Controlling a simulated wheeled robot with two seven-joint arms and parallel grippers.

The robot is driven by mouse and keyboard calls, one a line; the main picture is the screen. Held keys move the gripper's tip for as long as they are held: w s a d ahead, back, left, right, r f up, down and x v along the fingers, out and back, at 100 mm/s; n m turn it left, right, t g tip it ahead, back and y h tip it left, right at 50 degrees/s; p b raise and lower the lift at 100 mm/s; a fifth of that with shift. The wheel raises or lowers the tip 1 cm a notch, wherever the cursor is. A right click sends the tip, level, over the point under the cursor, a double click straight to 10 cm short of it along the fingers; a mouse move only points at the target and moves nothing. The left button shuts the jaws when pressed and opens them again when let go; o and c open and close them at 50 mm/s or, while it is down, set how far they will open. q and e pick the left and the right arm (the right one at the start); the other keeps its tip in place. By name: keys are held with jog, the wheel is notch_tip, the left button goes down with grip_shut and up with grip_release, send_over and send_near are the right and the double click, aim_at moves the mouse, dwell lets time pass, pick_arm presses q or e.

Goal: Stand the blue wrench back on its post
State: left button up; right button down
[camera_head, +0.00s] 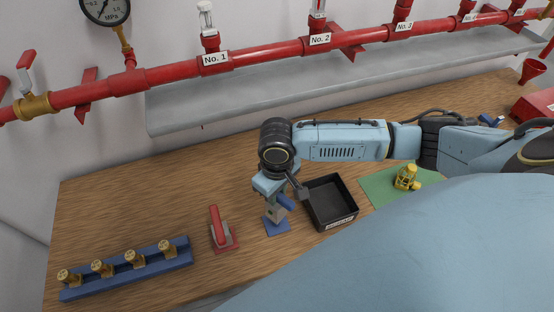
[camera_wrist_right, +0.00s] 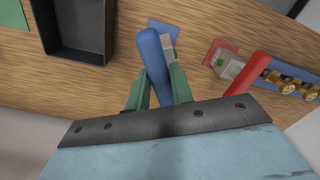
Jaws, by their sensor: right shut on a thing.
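The blue wrench (camera_wrist_right: 152,56) is between the green fingers of my right gripper (camera_wrist_right: 158,88), which is shut on its handle. In the head view the gripper (camera_head: 280,192) points down over the blue base plate (camera_head: 277,228), and the wrench handle (camera_head: 287,202) shows tilted beside the fingers. The plate also shows in the wrist view (camera_wrist_right: 162,25), beyond the handle, with a grey part (camera_wrist_right: 169,48) next to the handle. The gripper partly hides the post; I cannot tell whether the wrench is seated on it. My left gripper is out of view.
A red wrench (camera_head: 215,222) stands on a red base just left. A black tray (camera_head: 345,218) is close on the right, before a green mat (camera_head: 378,188) with a yellow fitting (camera_head: 406,178). A blue rack (camera_head: 128,276) with brass parts lies front left. Red pipes (camera_head: 265,52) run behind.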

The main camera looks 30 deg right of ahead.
jog(key=shift+f+b, duration=0.95)
jog(key=shift+f, duration=1.85)
jog(key=c, duration=1.1)
grip_release()
jog(key=shift+c, duration=0.2)
jog(key=shift+r, duration=0.1)
notch_tip(320, 180, up, 13)
jog(key=shift+r+p, duration=0.15)
jog(key=shift+p, duration=0.3)
jog(key=shift+s, duration=0.1)
